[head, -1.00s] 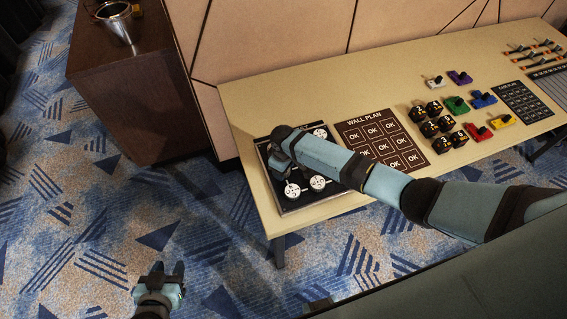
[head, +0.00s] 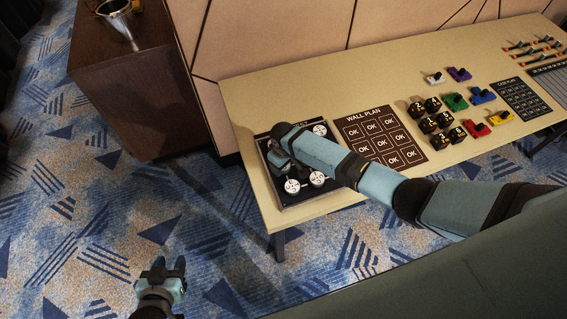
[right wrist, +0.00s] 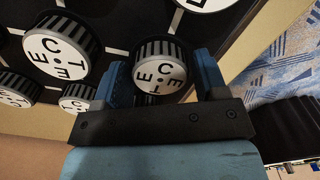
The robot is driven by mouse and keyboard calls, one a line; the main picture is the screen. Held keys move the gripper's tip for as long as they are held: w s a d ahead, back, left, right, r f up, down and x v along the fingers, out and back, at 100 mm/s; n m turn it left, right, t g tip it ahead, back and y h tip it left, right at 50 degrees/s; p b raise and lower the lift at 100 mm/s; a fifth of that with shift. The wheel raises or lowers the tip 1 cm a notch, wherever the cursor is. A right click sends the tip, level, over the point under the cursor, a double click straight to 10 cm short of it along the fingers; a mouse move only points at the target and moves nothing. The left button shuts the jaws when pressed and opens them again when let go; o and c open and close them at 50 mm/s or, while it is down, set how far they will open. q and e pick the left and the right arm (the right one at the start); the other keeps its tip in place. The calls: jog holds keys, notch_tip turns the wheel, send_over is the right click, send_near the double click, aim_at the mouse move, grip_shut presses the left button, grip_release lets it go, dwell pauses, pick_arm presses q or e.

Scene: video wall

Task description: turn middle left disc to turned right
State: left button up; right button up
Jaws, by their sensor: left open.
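A dark panel (head: 291,206) with white-faced discs lies at the near left end of the table. In the head view a disc (head: 320,130) shows at its far right, and two more, one disc (head: 292,187) and another disc (head: 317,178), at its near edge. My right gripper (head: 278,156) is over the panel's left side and hides what is under it. In the right wrist view my right gripper (right wrist: 158,82) has its fingers on both sides of a lettered, ridged disc (right wrist: 160,72); firm contact is unclear. My left gripper (head: 165,272) is open and empty, low above the carpet.
A wall plan board (head: 379,139) with OK squares lies right of the panel. Black numbered blocks (head: 429,124) and coloured pieces (head: 482,96) stand farther right. A brown cabinet (head: 135,95) stands left of the table (head: 260,90). Neighbouring discs (right wrist: 60,45) sit close to my right fingers.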

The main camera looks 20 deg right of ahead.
jog(key=shift+o, duration=0.8)
notch_tip(320, 180, up, 14)
jog(key=shift+f, duration=0.1)
